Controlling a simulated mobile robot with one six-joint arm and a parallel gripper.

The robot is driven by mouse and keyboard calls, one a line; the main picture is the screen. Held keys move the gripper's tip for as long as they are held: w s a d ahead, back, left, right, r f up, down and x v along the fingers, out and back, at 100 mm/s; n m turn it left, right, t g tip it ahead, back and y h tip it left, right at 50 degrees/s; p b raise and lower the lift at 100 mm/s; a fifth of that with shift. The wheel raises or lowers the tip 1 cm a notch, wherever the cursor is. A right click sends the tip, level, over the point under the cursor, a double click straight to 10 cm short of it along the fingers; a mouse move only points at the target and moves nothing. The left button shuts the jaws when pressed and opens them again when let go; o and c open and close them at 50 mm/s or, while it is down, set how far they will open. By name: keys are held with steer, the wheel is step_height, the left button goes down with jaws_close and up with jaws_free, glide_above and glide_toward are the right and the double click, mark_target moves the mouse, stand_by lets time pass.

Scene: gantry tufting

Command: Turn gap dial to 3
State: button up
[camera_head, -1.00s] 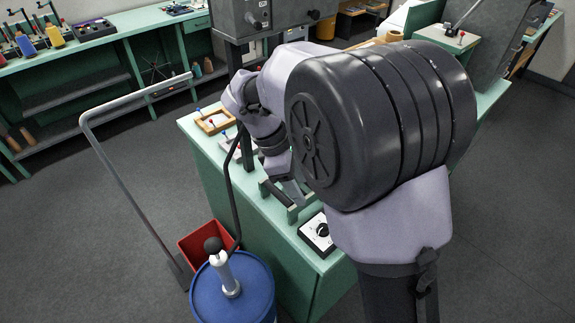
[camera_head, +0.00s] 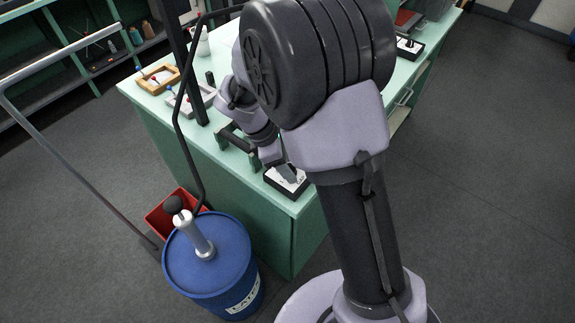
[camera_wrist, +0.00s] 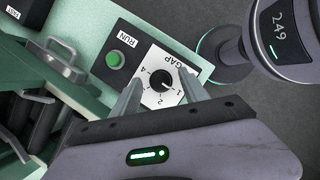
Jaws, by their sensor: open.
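The gap dial (camera_wrist: 157,83) is a black round knob on a white plate marked GAP, with 1, 2 and 4 readable around it. Its pale pointer mark appears to face the 1. The 3 is not readable, perhaps hidden by a finger. My gripper (camera_wrist: 158,92) is open, its two grey fingers on either side of the dial in the wrist view. I cannot tell whether they touch the knob. In the head view my gripper (camera_head: 287,172) is over the dial's control box (camera_head: 298,190) at the bench's near corner, and hides the knob.
A green RUN button (camera_wrist: 115,60) sits beside the dial plate. A metal handle (camera_wrist: 64,62) is close by. In the head view a blue drum (camera_head: 210,262) and a red bin (camera_head: 163,217) stand on the floor beside the green bench (camera_head: 225,175). Floor at right is clear.

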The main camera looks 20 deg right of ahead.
jaws_close()
